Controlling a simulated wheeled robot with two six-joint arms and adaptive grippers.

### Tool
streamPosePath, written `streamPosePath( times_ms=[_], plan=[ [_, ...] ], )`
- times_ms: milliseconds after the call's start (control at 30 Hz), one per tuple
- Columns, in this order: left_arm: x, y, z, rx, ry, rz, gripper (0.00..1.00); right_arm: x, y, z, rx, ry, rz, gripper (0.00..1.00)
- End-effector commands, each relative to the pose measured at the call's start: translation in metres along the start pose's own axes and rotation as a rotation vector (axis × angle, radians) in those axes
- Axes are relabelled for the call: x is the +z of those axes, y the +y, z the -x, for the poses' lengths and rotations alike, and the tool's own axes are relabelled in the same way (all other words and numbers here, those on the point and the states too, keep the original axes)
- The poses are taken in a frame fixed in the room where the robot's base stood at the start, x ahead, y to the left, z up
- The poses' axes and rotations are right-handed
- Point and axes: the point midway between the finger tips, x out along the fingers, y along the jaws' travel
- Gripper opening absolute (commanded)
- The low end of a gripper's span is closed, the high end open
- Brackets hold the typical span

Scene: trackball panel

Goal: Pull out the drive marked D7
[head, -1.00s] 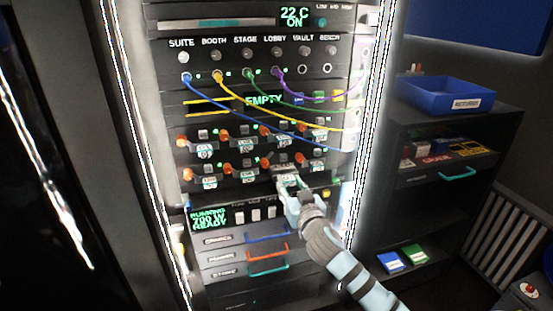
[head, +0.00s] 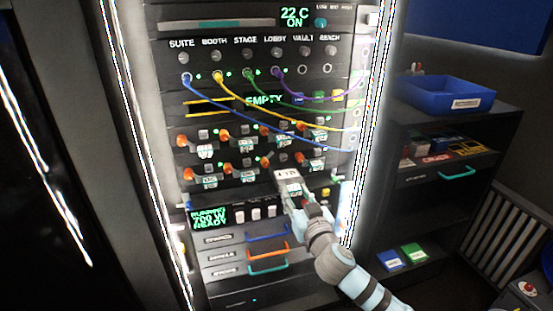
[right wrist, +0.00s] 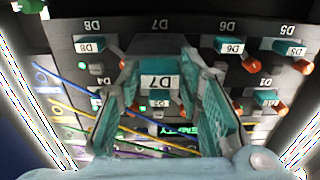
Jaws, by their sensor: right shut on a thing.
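The drive marked D7 (right wrist: 158,82) is between the two fingers of my right gripper (right wrist: 160,110), which is shut on it; its label faces the camera upside down in the right wrist view. In the head view the right gripper (head: 294,194) holds the drive (head: 287,175) in front of the lower drive row. Behind it is the rack panel marked D7 (right wrist: 160,23). The neighbouring drives D8 (right wrist: 90,45) and D6 (right wrist: 230,47) sit in their bays. I cannot tell whether the drive's back end is clear of the bay. My left gripper is not in view.
Blue, yellow, green and purple cables (head: 262,125) hang across the rack above the drives. Below are a status display (head: 209,217) and drawers with coloured handles (head: 268,248). A blue returns tray (head: 446,93) stands on the cabinet at right.

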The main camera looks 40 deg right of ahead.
Motion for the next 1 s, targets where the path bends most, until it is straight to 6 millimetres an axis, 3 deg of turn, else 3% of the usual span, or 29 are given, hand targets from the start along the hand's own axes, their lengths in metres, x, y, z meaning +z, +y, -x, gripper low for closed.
streamPosePath(
  times_ms=[733, 1000],
  plan=[
    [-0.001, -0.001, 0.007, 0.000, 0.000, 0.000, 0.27, 0.000, 0.000, 0.056, -0.001, -0.001, 0.001, 0.04],
    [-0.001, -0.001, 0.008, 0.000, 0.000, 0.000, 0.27, 0.000, 0.000, 0.064, -0.001, 0.000, -0.001, 0.04]
  ],
)
